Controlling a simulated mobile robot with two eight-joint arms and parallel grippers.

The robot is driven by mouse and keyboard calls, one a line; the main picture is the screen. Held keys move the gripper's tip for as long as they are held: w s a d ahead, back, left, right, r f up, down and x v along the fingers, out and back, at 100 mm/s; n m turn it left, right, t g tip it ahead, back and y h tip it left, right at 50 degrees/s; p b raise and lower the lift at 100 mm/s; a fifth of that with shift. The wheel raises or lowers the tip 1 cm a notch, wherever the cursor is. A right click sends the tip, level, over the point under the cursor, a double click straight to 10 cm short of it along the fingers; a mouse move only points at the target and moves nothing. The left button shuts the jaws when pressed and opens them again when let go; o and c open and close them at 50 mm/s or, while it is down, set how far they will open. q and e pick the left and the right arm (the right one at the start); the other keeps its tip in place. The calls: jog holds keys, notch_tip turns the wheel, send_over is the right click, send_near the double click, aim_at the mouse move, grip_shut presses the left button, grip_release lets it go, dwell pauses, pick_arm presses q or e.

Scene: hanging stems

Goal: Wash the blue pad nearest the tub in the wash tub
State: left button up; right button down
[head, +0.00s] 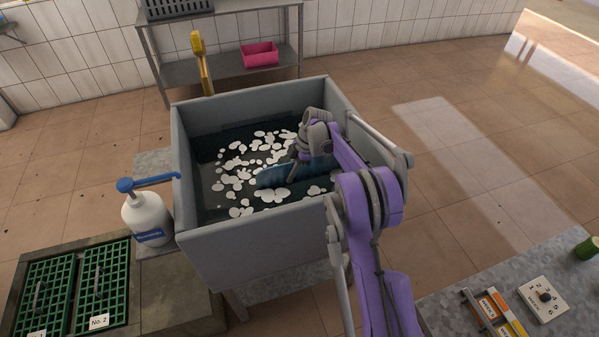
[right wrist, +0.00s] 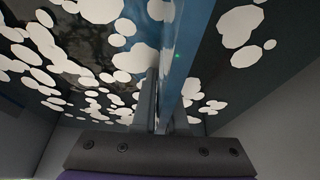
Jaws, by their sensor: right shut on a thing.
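The grey wash tub (head: 250,249) stands in the middle of the head view, with dark water and white foam patches (head: 241,161) in it. My right gripper (head: 296,165) reaches down inside the tub and is shut on the blue pad (head: 275,177). The pad is at the water among the foam, and part of it is hidden by the gripper and the water. In the right wrist view the blue pad (right wrist: 179,50) stands edge-on between the fingers of my right gripper (right wrist: 163,100). My left gripper is not in view.
A white pump bottle (head: 147,217) with a blue top stands at the tub's left. Green grids (head: 101,285) lie at lower left. A shelf (head: 226,67) holding a pink bin (head: 260,54) is behind. A grey table (head: 468,277) with small items is at lower right.

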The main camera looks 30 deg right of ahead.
jog(key=shift+w+a, duration=0.25)
jog(key=shift+a, duration=0.8)
jog(key=shift+s+d, duration=0.3)
jog(key=shift+d, duration=0.85)
jog(key=shift+s+d, duration=0.25)
jog(key=shift+d, duration=0.9)
jog(key=shift+s+d, duration=0.3)
jog(key=shift+d, duration=0.85)
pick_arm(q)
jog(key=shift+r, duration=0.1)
pick_arm(e)
notch_tip(320, 180, up, 15)
jog(key=p, duration=0.8)
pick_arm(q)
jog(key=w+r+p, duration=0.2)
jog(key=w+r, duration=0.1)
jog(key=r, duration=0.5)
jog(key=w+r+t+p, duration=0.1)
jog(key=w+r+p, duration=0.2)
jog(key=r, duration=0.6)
pick_arm(e)
notch_tip(320, 180, up, 21)
jog(key=shift+r, duration=0.15)
